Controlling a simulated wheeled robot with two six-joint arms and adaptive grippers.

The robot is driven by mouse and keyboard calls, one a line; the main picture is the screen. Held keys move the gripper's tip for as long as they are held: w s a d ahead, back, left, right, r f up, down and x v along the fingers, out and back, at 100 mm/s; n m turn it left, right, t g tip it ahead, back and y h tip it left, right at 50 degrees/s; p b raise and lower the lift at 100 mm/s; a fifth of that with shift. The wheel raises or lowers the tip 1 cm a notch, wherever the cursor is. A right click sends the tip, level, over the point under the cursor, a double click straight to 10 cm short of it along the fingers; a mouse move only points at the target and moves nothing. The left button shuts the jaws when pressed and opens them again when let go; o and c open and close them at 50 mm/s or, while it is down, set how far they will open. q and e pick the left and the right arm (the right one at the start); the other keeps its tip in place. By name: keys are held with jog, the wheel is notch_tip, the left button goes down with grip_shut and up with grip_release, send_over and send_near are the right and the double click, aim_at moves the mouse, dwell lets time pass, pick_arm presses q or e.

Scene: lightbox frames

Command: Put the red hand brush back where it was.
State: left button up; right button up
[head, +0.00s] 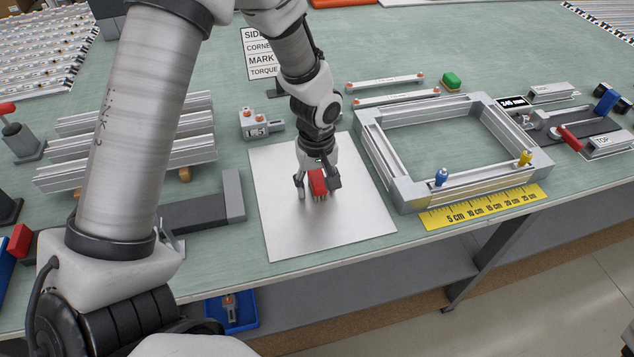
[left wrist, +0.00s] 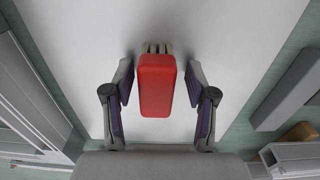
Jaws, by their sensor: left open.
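The red hand brush (head: 318,183) is on or just above the pale metal plate (head: 283,230) near the front of the bench. In the left wrist view the red brush (left wrist: 157,85) lies between the two fingers, with pale bristles showing at its far end. My left gripper (head: 319,190) is over the plate with its fingers on either side of the brush. In the left wrist view the left gripper (left wrist: 158,97) is open, with a gap between each finger and the brush. My right gripper is not in view.
A square aluminium frame (head: 407,195) stands right of the plate, with a yellow ruler (head: 485,207) before it. Stacked profiles (head: 190,150) and a grey bar (head: 235,195) lie to the left.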

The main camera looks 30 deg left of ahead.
aim_at(316, 178)
pick_arm(q)
jog(key=shift+w+r, duration=0.2)
jog(key=shift+r, duration=0.35)
notch_tip(316, 178, up, 12)
jog(key=shift+f, duration=0.25)
jog(key=shift+s+a, duration=0.1)
jog(key=shift+s, duration=0.05)
